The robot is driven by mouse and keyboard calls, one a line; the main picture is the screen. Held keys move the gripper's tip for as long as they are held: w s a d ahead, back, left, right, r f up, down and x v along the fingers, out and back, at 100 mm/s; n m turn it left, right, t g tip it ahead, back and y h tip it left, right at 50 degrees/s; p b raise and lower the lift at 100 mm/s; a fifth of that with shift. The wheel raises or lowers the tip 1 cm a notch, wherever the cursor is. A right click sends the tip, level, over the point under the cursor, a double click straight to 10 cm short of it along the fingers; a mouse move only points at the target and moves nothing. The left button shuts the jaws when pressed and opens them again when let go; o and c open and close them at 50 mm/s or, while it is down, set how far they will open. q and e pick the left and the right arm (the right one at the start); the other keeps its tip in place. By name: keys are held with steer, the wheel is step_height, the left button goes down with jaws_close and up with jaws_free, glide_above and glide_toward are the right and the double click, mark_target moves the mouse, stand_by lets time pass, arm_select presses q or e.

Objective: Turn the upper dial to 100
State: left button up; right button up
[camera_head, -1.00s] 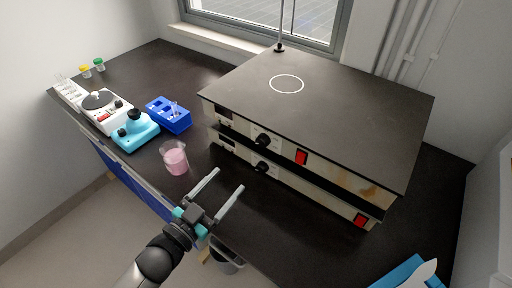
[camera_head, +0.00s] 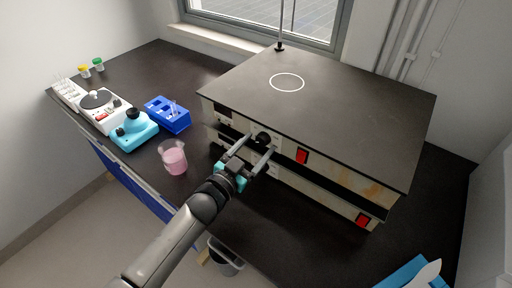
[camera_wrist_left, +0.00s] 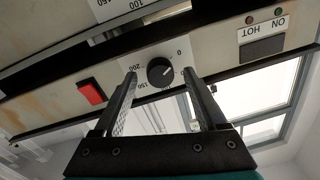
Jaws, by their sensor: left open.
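The upper dial (camera_head: 262,137) is a black round knob on the front panel of the upper hot plate (camera_head: 365,105). My left gripper (camera_head: 258,145) is open in front of it. In the left wrist view, which is turned upside down, the upper dial (camera_wrist_left: 160,72) appears between the fingertips, with a gap on each side. Printed numbers such as 0, 150 and 200 show around it; a faint pale mark on the knob is too small to read surely. The lower dial is hidden behind my gripper in the head view.
The lower hot plate (camera_head: 325,193) sits beneath the upper one. Red switches (camera_head: 302,156) and (camera_head: 363,220) are on the panels, right of the dials. A beaker of pink liquid (camera_head: 174,160) stands left of my gripper.

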arm_select(q)
steer(key=shift+w, duration=0.1)
jaws_close()
stand_by(0.6)
